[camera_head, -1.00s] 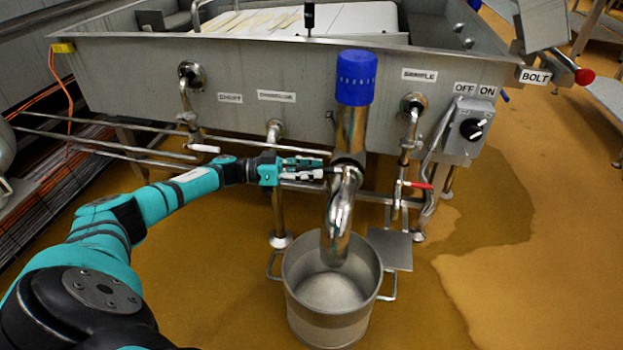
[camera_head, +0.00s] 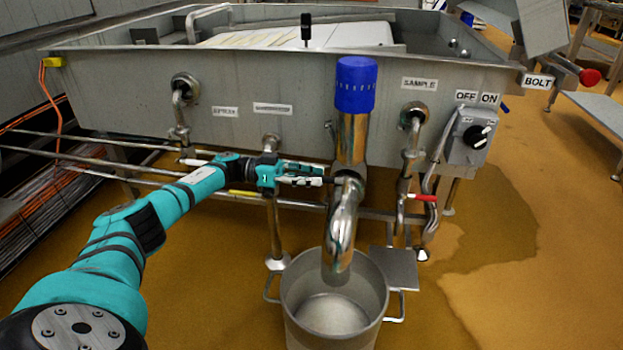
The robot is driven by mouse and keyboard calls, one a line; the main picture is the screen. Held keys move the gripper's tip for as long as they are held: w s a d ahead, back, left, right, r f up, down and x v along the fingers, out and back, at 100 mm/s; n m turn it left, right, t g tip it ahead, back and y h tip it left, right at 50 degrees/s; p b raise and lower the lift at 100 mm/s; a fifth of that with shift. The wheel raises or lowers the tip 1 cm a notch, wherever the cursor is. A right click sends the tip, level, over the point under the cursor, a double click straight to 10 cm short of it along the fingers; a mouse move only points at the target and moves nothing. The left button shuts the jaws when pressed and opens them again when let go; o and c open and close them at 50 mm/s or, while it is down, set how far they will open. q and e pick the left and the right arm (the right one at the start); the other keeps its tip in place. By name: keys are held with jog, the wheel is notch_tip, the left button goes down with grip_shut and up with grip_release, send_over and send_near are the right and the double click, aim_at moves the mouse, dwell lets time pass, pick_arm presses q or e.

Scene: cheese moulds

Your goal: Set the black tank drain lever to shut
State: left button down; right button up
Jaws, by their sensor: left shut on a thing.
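The steel tank (camera_head: 140,98) has a thick drain pipe (camera_head: 352,138) with a blue cap (camera_head: 355,84) on top and a spout (camera_head: 341,225) bending down over a pot. My left gripper (camera_head: 322,181) reaches in from the left and is shut at the pipe's left side, level with the bend. A short black piece, seemingly the drain lever (camera_head: 337,181), shows between the fingertips and the pipe. It lies about level; the fingers hide most of it, so I cannot tell its exact setting. My right gripper is not in view.
A steel pot (camera_head: 333,312) with two handles stands under the spout. Right of the pipe are a red-handled valve (camera_head: 424,198) and a switch box (camera_head: 470,132) marked OFF and ON. Pipes run low at the left. Open floor lies to the right.

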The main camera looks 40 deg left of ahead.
pick_arm(q)
jog(key=c, duration=1.4)
grip_release()
jog(key=shift+o, duration=0.8)
jog(key=shift+w+f, duration=0.1)
jog(key=shift+a, duration=0.1)
jog(key=v, duration=1.1)
jog(key=shift+a, duration=0.35)
jog(key=shift+s+a, duration=0.15)
jog(key=shift+s, duration=0.1)
